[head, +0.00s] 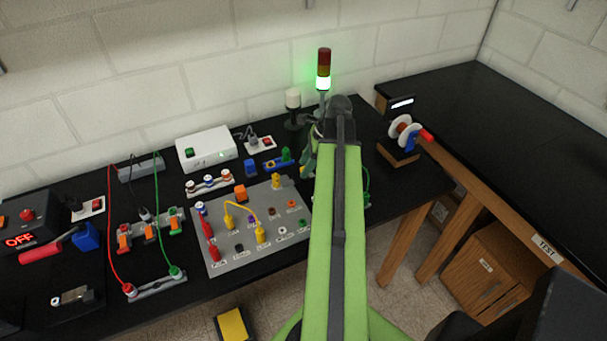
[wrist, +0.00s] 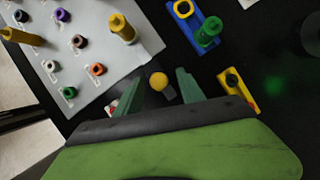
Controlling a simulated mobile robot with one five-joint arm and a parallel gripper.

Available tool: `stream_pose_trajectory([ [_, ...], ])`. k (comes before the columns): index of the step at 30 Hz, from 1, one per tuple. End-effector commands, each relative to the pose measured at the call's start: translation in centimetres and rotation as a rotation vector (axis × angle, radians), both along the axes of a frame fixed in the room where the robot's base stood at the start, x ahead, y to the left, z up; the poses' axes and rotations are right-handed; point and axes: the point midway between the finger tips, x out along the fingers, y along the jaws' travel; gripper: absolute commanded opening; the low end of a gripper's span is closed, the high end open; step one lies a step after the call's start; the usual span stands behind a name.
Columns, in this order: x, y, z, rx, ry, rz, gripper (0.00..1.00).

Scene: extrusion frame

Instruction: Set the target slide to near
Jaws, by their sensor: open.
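My gripper (wrist: 159,80) is open in the wrist view, its two green fingers apart. A round yellow knob (wrist: 158,79) beside a small grey block (wrist: 169,92) shows between the fingertips. I cannot tell whether this knob belongs to the target slide, or whether the fingers touch it. Nothing is clamped. A blue base with a yellow ring and green post (wrist: 207,32) lies beyond the fingers, and a yellow base with a dark knob (wrist: 236,84) lies to their right.
A grey panel (head: 240,252) with several coloured sockets and plugs stands left of my arm; it also shows in the wrist view (wrist: 75,70). A signal tower (head: 323,82) glows green behind my arm. A spool stand (head: 398,155) is to the right. Red and green cables cross the left bench.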

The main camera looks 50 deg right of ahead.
Motion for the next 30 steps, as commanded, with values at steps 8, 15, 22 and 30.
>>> stream_pose_trajectory([
  [8,0.03,0.03,-0.09,0.000,0.000,-0.001,0.46],
  [15,0.00,0.00,-0.09,0.000,0.000,-0.001,0.16],
  [22,0.05,-0.08,-0.08,-0.002,-0.002,-0.002,0.00],
  [30,0.10,-0.15,-0.07,-0.002,-0.004,-0.003,0.00],
])
